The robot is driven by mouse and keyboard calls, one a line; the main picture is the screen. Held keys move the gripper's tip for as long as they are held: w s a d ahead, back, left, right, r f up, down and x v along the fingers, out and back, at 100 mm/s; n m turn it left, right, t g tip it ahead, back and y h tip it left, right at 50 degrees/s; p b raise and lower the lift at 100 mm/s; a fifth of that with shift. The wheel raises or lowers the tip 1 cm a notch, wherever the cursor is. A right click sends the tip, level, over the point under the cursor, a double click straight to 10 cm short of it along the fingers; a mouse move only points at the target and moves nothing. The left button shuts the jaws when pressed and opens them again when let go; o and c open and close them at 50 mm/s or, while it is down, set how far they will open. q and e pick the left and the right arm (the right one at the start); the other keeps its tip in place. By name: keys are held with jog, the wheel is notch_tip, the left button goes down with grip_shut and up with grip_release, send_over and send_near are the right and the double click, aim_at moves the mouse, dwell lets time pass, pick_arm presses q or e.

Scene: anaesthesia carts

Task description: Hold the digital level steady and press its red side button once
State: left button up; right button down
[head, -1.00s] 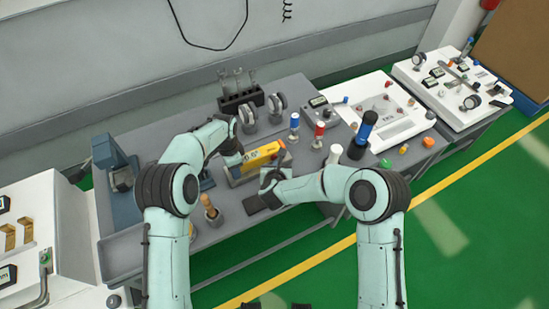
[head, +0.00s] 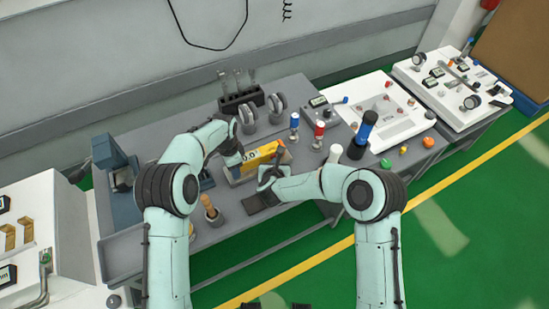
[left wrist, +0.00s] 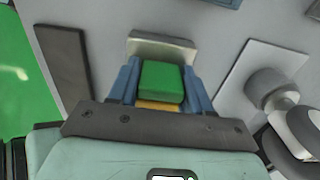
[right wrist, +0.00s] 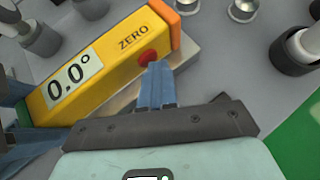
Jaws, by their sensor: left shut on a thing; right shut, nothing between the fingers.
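The digital level (head: 262,157) is a yellow bar standing on a light metal base on the grey bench. In the right wrist view its display (right wrist: 74,82) reads 0.0°, beside the word ZERO. The red side button (right wrist: 147,57) is on its near face. My right gripper (right wrist: 157,68) is shut and empty, its tips right at the button's lower edge; I cannot tell if they touch it. My left gripper (left wrist: 155,85) is shut on the level's green end (left wrist: 161,82), one blue finger on each side. It sits at the level's left end.
A dark flat pad (head: 262,201) lies in front of the level. A wooden-handled tool (head: 210,208) stands in a holder at front left. Blue-topped (head: 294,125) and red-topped (head: 318,132) posts stand to the right. A blue press-like fixture (head: 112,160) is at left.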

jog(key=shift+s+d+r, duration=0.1)
jog(key=shift+s+d, duration=0.15)
jog(key=shift+s, duration=0.2)
jog(key=shift+s+d, duration=0.2)
jog(key=shift+s, duration=0.25)
jog(key=shift+s+d, duration=0.4)
jog(key=shift+s, duration=0.35)
jog(key=shift+s+d, duration=0.45)
jog(key=shift+s, duration=0.25)
jog(key=shift+s+d, duration=0.4)
jog(key=shift+s, duration=0.35)
pick_arm(q)
jog(key=o, duration=1.3)
jog(key=shift+r, duration=0.1)
